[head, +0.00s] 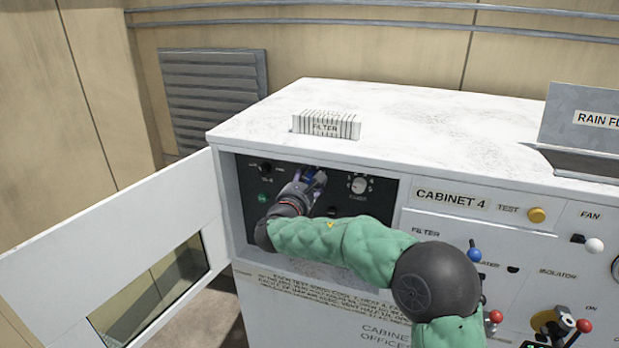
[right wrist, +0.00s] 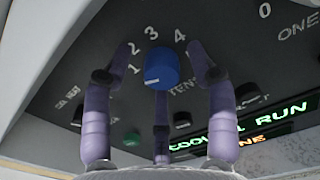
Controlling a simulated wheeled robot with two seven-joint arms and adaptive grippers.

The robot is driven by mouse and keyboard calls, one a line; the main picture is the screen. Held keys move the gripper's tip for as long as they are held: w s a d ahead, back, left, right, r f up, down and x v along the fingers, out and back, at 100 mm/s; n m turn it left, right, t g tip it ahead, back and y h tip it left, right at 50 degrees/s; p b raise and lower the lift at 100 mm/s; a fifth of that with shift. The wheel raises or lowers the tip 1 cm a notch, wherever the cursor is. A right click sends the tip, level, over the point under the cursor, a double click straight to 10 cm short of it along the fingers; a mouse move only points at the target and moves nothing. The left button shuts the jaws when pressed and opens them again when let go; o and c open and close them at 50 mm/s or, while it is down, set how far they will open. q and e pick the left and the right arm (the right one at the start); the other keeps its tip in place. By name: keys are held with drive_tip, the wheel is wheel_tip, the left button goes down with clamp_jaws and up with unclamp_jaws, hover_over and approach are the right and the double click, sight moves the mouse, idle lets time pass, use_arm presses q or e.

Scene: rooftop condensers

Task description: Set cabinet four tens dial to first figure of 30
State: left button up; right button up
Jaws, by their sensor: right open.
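The tens dial is a round blue knob (right wrist: 161,68) in the right wrist view, on a dark panel with figures 1, 2, 3 and 4 around it and the label TENS beside it. A short white mark shows on its lower left edge; which figure it points to I cannot tell. My right gripper (head: 317,177) reaches into the open bay of cabinet 4 (head: 452,199) and hides the dial in the head view. In the right wrist view its purple fingers (right wrist: 163,62) stand open around the knob, with gaps at the sides. My left gripper is out of view.
A pale dial (head: 358,186) sits right of my gripper on the panel. The open white door (head: 110,235) hangs to the left. A filter block (head: 326,124) lies on the cabinet top. Levers with blue, white and red knobs project at right. Lit letters (right wrist: 250,125) show below the dial.

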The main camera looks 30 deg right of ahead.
drive_tip(key=c, duration=1.1)
drive_tip(key=shift+r+b, duration=0.15)
drive_tip(key=shift+b, duration=0.15)
